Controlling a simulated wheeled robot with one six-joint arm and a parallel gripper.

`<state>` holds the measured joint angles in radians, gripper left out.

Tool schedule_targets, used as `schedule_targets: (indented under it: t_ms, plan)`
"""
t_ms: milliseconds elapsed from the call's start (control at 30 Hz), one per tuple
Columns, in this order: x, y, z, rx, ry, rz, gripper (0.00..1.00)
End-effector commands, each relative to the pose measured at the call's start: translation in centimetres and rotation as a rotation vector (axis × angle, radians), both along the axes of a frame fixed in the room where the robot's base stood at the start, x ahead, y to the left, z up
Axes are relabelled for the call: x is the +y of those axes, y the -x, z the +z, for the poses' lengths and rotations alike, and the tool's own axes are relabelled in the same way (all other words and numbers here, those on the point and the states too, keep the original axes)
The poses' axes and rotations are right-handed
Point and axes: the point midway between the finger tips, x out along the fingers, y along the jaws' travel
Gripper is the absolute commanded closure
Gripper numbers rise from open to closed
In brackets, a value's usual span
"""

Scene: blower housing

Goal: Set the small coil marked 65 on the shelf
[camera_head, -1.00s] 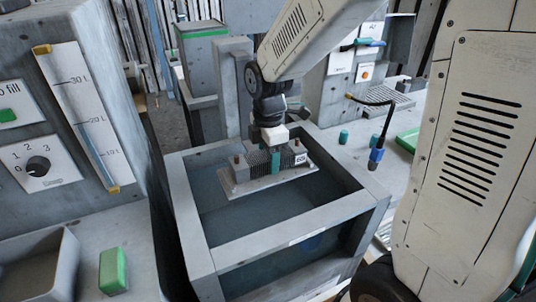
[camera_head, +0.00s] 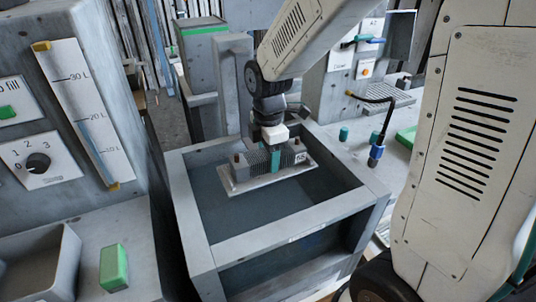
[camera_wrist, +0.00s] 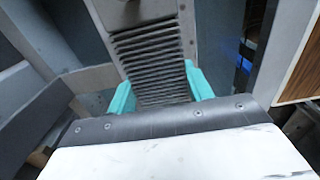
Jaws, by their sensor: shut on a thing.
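A grey finned coil (camera_head: 246,173) with a flat base plate and brown end fittings hangs inside the open top of a grey tank (camera_head: 285,238). A small white label (camera_head: 300,158) is on its right end; I cannot read it surely. My gripper (camera_head: 275,160) points down, its teal fingers shut on the coil's finned middle. In the wrist view the fins (camera_wrist: 152,55) run between the two teal fingertips (camera_wrist: 160,90). The far finger is partly hidden in the head view. I cannot pick out the shelf surely.
Dark liquid seems to lie in the tank below the coil. At left stand a panel with a level gauge (camera_head: 85,115), a grey bin (camera_head: 40,262) and a green block (camera_head: 113,267). At right are a blue-tipped hose (camera_head: 376,150) and a teal cylinder (camera_head: 344,134).

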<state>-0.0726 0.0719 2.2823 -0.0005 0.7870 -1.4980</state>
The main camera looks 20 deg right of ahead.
Motion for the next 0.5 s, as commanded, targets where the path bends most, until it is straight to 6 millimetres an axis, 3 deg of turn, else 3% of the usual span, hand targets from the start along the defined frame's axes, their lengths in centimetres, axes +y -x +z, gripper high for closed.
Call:
schedule_targets:
  t_ms: [400, 433, 500]
  plan:
    - [0.0, -0.01, -0.24, -0.001, 0.0, 0.0, 0.85]
    - [0.0, -0.01, -0.24, -0.001, 0.0, 0.0, 0.44]
    - [0.0, -0.01, -0.25, -0.001, 0.0, 0.0, 0.24]
